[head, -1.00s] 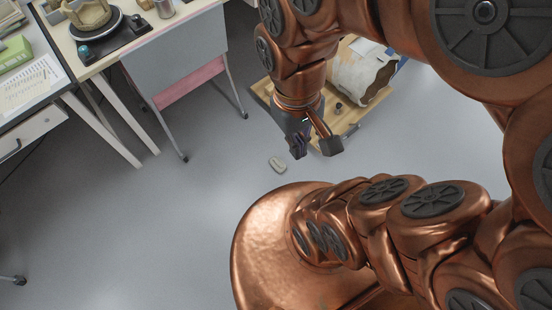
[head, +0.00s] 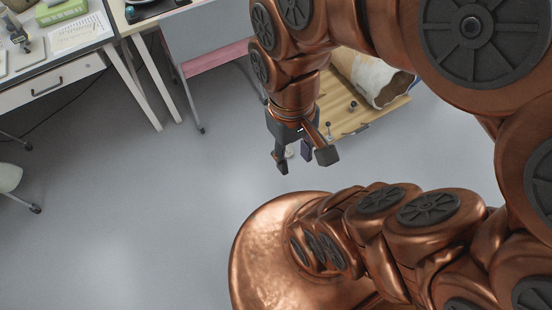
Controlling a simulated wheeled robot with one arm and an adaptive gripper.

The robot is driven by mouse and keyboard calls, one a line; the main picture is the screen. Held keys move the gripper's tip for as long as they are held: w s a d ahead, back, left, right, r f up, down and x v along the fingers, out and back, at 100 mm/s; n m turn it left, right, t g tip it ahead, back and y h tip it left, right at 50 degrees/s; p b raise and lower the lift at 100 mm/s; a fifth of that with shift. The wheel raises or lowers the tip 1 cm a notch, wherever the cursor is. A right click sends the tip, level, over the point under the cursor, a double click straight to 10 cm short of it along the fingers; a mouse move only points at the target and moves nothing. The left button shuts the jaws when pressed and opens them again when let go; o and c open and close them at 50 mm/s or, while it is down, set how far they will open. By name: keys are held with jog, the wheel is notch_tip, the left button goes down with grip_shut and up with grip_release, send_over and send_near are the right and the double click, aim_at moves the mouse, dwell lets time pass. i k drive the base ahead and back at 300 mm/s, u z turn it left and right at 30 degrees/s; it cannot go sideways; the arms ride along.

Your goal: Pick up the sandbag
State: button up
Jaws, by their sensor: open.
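The sandbag (head: 290,153) is a small pale bag on the grey floor, near the middle of the head view. Only a bit of it shows, behind and between the fingers, and the rest is hidden by my gripper. My gripper (head: 302,159) points down with its dark fingers spread open. It is in line with the sandbag in this view. The height between the fingertips and the sandbag is hard to tell, and I see no grasp on it.
A desk with a drawer (head: 50,85) and a table with a grey and pink panel (head: 215,60) stand at the upper left.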

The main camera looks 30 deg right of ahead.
aim_at(289, 153)
jog(key=u, duration=0.2)
jog(key=k, duration=0.65)
jog(key=u, duration=0.8)
jog(key=i, duration=1.1)
jog(key=z, duration=1.1)
jog(key=i, duration=0.85)
jog(key=z, duration=0.95)
